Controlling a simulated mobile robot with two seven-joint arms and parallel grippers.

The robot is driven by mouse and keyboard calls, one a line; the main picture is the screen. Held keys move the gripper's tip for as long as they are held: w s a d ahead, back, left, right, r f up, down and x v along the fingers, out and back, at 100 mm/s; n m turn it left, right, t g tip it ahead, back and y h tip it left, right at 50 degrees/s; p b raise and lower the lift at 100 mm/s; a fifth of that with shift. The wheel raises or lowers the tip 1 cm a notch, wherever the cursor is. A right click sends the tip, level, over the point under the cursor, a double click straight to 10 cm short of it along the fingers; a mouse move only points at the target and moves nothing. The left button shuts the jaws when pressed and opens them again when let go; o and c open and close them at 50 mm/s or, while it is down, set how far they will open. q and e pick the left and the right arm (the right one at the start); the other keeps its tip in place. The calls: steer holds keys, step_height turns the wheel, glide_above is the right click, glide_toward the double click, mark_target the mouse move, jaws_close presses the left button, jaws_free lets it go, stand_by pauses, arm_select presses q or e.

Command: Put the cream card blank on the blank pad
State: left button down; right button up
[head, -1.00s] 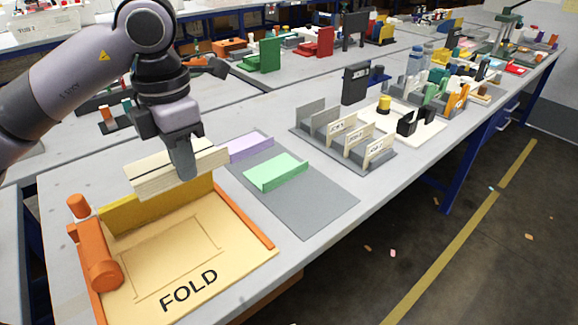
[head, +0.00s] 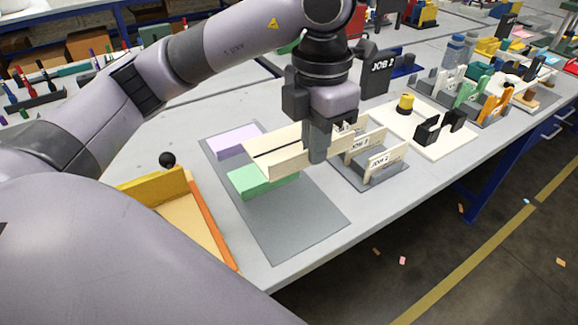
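My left gripper (head: 318,152) points down and is shut on the cream card blank (head: 275,157), a long pale piece with a dark gap along its top. It is held above the right part of a flat grey mat (head: 295,220), overlapping the rack behind it. On the mat lie a lilac folded piece (head: 232,142) and a green one (head: 262,181), the green one partly behind the cream card. No label marks the blank pad, so I cannot tell for sure which surface it is. My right gripper is not in view.
A rack (head: 372,176) with upright JOB cards stands just right of the held card. A cream board (head: 455,142) with black blocks and a yellow knob lies beyond it. The yellow-orange fold station (head: 185,218) is at left, partly hidden by my arm. The mat's front is clear.

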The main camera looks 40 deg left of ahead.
mark_target(310, 238)
arm_select(q)
steer(key=f, duration=1)
steer(key=f+b, duration=0.1)
steer(key=f, duration=0.9)
steer(key=shift+w+d, duration=0.15)
steer(key=shift+d, duration=0.05)
steer(key=shift+f+b, duration=0.1)
steer(key=shift+b, duration=0.2)
steer(key=shift+f, duration=0.15)
steer(key=c, duration=1.3)
jaws_free()
steer(key=shift+c, duration=0.2)
steer(key=shift+r, duration=0.2)
